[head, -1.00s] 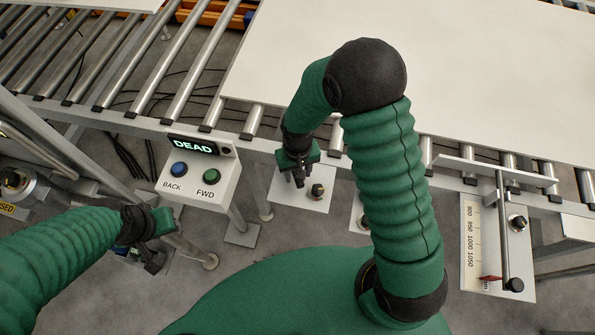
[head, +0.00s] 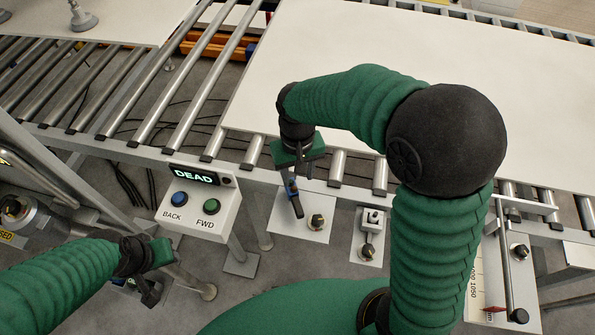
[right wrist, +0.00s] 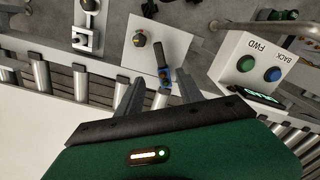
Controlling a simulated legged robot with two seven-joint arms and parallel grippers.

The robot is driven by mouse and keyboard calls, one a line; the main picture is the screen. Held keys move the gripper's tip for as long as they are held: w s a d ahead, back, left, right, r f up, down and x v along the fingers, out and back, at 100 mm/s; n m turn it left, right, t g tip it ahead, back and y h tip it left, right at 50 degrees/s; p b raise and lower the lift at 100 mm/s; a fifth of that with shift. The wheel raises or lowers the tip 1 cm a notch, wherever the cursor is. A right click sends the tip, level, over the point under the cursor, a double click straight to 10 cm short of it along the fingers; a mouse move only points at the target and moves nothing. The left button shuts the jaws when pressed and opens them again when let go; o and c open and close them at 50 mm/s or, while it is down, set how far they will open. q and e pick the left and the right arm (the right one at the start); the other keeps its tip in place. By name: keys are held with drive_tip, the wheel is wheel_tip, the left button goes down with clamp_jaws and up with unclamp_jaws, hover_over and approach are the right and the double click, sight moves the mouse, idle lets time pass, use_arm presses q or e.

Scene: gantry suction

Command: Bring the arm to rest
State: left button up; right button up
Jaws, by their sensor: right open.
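My right arm reaches over the roller conveyor, bent at its large black elbow. My right gripper (head: 292,176) points down above the conveyor's near edge. In the right wrist view its two fingers (right wrist: 156,88) are spread, with nothing held between them. A dark lever with a blue part (head: 294,198) stands just beyond the fingertips; in the right wrist view it (right wrist: 161,64) shows between the finger lines. Whether they touch is unclear. My left gripper (head: 150,286) hangs low at the left, near a metal post; its jaws are too dark to read.
A control box (head: 202,200) with blue and green buttons reads "DEAD". The lever's white plate (head: 310,232) also bears a knob (head: 316,222). A toggle plate (head: 368,238) and a scale (head: 490,270) lie to the right. A large white panel (head: 310,60) covers the rollers.

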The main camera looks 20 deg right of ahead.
drive_tip(key=shift+r, duration=0.25)
drive_tip(key=s+d+f+t, duration=0.2)
drive_tip(key=s+d+f, duration=0.1)
drive_tip(key=s, duration=0.5)
drive_tip(key=shift+s+d+n+t, duration=0.15)
drive_tip(key=shift+d+n+t, duration=0.15)
drive_tip(key=shift+d+n, duration=0.15)
drive_tip(key=shift+s, duration=0.1)
drive_tip(key=shift+f, duration=0.1)
idle(0.5)
